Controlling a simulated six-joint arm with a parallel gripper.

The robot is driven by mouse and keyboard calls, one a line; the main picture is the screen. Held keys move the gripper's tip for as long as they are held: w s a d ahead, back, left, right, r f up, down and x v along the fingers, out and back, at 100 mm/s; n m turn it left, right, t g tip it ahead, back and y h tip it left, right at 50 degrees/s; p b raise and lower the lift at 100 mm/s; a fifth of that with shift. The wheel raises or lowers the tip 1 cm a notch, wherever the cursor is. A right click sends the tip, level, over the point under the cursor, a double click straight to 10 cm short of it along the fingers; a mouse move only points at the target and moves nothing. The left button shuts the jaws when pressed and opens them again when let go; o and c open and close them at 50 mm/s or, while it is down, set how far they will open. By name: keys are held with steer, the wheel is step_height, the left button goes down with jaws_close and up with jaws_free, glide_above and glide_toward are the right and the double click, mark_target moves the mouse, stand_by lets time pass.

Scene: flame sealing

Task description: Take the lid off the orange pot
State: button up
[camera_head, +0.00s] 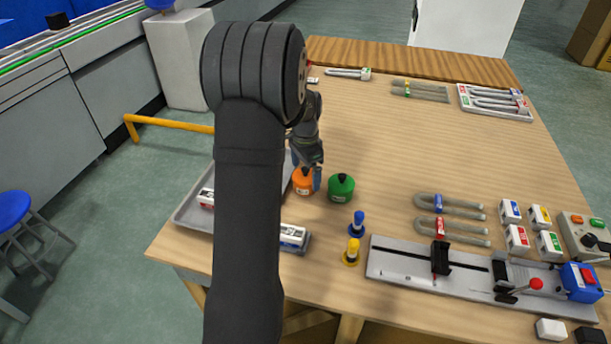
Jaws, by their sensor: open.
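The orange pot (302,184) stands on the wooden table beside the grey tray, just left of a green pot (341,187). My gripper (308,174) is directly over the orange pot, with its fingers reaching down around the top. One finger shows at the pot's right side. The fingers are apart. The gripper covers the top of the orange pot, so its lid and knob are mostly hidden, and I cannot tell whether the fingers touch it.
A grey tray (187,215) with small boxes lies left, partly behind my arm. Blue (357,223) and yellow (351,252) small stands are in front of the green pot. A grey rail fixture (400,263) fills the front right. The table's back middle is clear.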

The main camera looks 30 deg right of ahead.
steer(key=c, duration=1.1)
steer(key=shift+o, duration=0.2)
steer(key=shift+r, duration=0.1)
steer(key=shift+r, duration=0.55)
step_height(320, 180, up, 3)
steer(key=shift+f, duration=0.15)
steer(key=s+d+r, duration=0.4)
steer(key=s+r, duration=0.3)
steer(key=s, duration=0.3)
steer(key=s+a+f+n, duration=0.4)
steer(key=s+a, duration=0.1)
steer(key=s, duration=0.2)
glide_above(301, 210)
steer(key=shift+n, duration=0.3)
step_height(301, 210, down, 7)
steer(key=shift+r, duration=0.1)
steer(key=shift+f, duration=2)
